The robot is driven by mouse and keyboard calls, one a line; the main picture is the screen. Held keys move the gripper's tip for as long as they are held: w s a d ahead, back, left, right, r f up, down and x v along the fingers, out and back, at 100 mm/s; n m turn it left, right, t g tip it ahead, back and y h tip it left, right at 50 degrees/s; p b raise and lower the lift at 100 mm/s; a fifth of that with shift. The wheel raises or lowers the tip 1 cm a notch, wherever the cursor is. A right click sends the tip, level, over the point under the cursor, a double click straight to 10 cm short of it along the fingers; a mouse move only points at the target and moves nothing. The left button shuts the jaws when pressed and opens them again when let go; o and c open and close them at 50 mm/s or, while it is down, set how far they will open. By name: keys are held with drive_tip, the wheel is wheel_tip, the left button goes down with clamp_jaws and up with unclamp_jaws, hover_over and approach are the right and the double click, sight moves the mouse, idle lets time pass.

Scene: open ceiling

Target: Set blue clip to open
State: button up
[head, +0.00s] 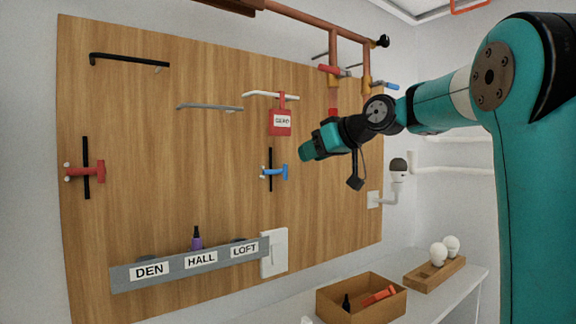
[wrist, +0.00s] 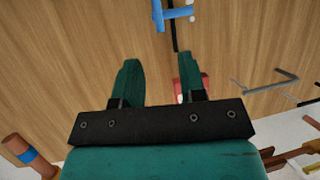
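The blue clip (head: 275,172) sits partway along a short vertical black rail (head: 270,157) on the wooden board in the head view. It also shows at the top edge of the wrist view (wrist: 173,14), partly cut off, with a white-tipped knob at its side. My gripper (wrist: 158,58) has its two teal fingers apart with nothing between them. In the head view my gripper (head: 308,151) is to the right of the blue clip and in front of the board, apart from it. Its fingers are hard to make out there.
A red clip (head: 88,171) is on another black rail at the left. A red tag (head: 280,122) hangs from a white bar above the blue clip. A labelled grey rack (head: 190,264) is below. Copper pipes (head: 331,50) with coloured levers stand at the upper right; an open box (head: 361,300) is low.

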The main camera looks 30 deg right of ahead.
sight(276, 172)
drive_tip(key=p+x, duration=0.1)
drive_tip(key=x, duration=0.7)
drive_tip(key=shift+w, duration=0.3)
drive_tip(key=shift+a, duration=0.1)
clamp_jaws()
